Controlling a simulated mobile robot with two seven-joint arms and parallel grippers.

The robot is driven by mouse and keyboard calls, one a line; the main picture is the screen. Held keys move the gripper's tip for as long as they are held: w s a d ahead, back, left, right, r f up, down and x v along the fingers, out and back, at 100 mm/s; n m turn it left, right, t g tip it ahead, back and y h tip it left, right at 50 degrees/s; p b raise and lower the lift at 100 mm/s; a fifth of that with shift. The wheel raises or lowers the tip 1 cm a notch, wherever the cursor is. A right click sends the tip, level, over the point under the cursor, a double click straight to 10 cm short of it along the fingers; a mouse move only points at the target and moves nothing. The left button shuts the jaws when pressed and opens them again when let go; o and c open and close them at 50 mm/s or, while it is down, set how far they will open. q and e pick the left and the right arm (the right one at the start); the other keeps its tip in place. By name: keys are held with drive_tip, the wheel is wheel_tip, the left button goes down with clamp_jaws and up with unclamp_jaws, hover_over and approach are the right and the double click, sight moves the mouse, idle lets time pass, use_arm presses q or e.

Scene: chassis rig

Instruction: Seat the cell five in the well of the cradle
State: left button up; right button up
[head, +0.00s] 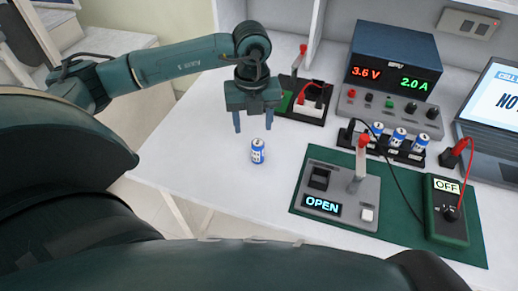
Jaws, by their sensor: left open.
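A blue and white cell (258,151) stands upright on the white bench, alone; its number is too small to read, so I cannot tell if it is cell five. My left gripper (254,126) points down with its two fingers spread. It is empty and just above and behind the cell, apart from it in the picture. A black fixture (313,116) with a red-tipped lever and red leads stands to the right of my gripper. A grey unit (340,214) with a lever reads OPEN. I cannot tell which of these is the cradle. My right gripper is out of view.
A black rack (402,154) holds several similar cells below a power supply (393,68) reading 3.6 V and 2.0 A. A green meter (447,207) reading OFF lies on a green mat (405,240). A laptop (495,112) is at right. Bench around the lone cell is clear.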

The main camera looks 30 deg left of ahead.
sight(258, 142)
use_arm(q)
wheel_tip(258, 142, down, 2)
drive_tip(key=shift+f, duration=0.1)
drive_tip(key=shift+w+d+f, duration=0.1)
drive_tip(key=shift+d+f, duration=0.1)
drive_tip(key=shift+f, duration=0.7)
drive_tip(key=shift+s+d+f, duration=0.1)
drive_tip(key=shift+d+f, duration=0.05)
drive_tip(key=shift+f, duration=0.8)
drive_tip(key=shift+w+d+f, duration=0.1)
drive_tip(key=shift+d+f, duration=0.1)
drive_tip(key=shift+f, duration=0.7)
drive_tip(key=c, duration=1.1)
